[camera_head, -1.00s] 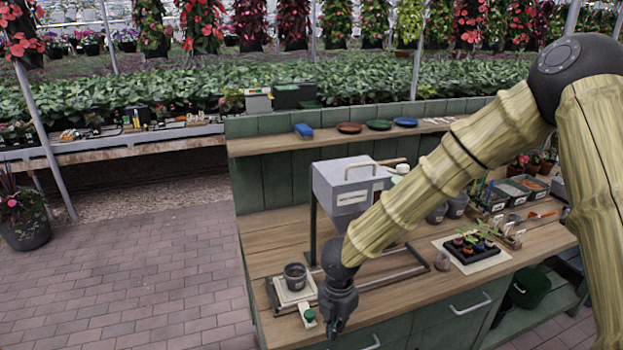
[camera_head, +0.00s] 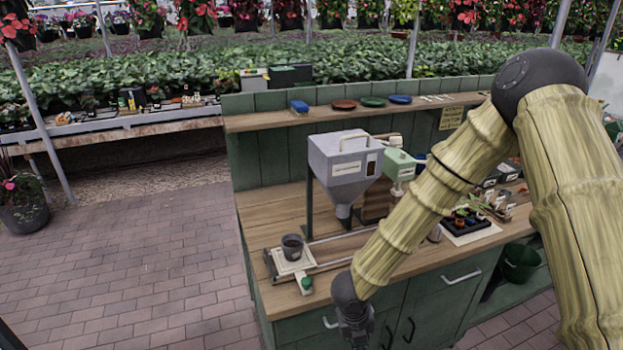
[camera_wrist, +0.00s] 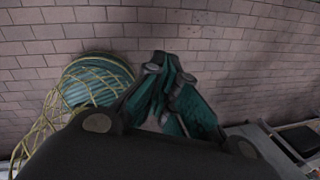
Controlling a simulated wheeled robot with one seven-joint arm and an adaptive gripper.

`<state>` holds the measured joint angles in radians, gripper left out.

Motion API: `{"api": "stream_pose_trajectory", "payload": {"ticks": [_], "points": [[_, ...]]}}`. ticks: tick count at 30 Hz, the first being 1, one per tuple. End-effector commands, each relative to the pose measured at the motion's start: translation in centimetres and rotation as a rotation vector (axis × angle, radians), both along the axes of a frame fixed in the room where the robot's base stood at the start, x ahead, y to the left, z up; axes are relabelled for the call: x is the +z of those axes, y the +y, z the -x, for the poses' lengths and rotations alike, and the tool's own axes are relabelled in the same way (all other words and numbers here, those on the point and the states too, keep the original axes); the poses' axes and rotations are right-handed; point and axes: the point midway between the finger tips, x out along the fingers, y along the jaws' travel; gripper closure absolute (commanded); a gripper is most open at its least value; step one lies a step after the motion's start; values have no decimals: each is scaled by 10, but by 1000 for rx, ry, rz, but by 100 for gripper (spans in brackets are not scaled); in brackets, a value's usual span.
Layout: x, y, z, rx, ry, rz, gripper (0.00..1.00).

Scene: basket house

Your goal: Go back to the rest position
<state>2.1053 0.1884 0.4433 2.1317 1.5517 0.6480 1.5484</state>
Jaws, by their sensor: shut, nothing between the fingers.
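My gripper (camera_head: 357,335) hangs low at the front edge of the potting bench (camera_head: 262,222), at the bottom of the head view, pointing down. In the wrist view my gripper (camera_wrist: 172,85) shows its fingers drawn together with nothing between them, above brick paving (camera_wrist: 230,40). My arm crosses the right side of the head view and hides part of the bench top.
A grey hopper (camera_head: 342,165) stands behind. A netted green round thing (camera_wrist: 95,85) is left of my fingers. Brick floor lies open to the left.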

Motion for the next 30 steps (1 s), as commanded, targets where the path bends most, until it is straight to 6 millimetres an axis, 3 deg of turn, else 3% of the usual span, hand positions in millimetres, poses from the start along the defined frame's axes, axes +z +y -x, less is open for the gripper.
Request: {"api": "stream_pose_trajectory", "payload": {"ticks": [1,6,15,24,30], "points": [[-18,-10,10,114,18,25,100],[-63,-42,41,579,81,104,100],[-127,-81,104,1413,218,179,100],[-173,-101,185,2247,311,156,100],[-188,-105,239,2722,299,104,100]]}}
